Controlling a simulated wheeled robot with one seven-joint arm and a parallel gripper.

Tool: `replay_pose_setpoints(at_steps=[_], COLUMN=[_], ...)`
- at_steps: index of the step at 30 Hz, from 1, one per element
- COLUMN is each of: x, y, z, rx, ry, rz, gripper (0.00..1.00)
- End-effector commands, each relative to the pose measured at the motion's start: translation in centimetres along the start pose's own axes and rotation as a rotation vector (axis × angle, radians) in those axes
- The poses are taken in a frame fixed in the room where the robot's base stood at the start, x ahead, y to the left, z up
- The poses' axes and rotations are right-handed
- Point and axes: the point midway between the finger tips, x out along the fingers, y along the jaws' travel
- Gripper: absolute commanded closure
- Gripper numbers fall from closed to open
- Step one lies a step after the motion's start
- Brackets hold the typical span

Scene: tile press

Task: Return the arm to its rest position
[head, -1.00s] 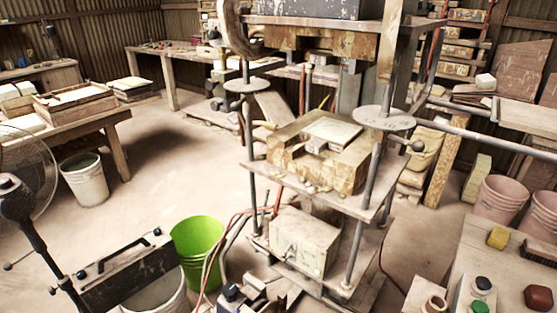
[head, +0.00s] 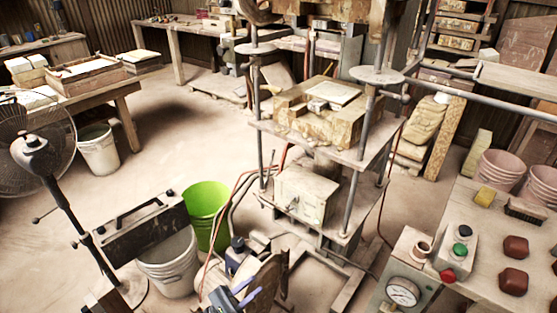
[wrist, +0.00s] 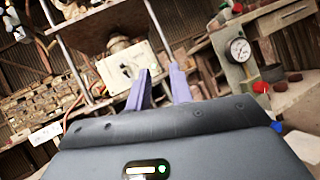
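My gripper (head: 238,294) shows at the bottom of the head view, low in front of the press and above the floor. In the wrist view its two purple fingers (wrist: 160,82) stand apart, with nothing seen between them. The gripper is open and empty. My arm folds back near the bottom middle of the head view, and part of it is cut off by the frame. The press (head: 283,131) stands behind the gripper, with a tile-like plate (head: 333,92) on its block.
A green bucket (head: 206,208) and a pale bucket (head: 168,262) stand left of my gripper. A control table (head: 470,215) with buttons and a gauge (head: 403,292) is at the right. A fan (head: 35,145) stands at the far left. Open floor (head: 130,180) lies between the fan and the press.

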Motion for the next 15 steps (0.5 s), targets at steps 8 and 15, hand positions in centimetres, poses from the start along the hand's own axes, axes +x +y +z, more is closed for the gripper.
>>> replay_pose_setpoints(at_steps=[8, 15], x=[3.5, 7.4], y=[-1.1, -3.3], z=[-1.0, -1.8], rx=[-0.047, -0.080], ry=[0.114, 0.278], rz=[-0.165, -0.400], gripper=[0.78, 0.78])
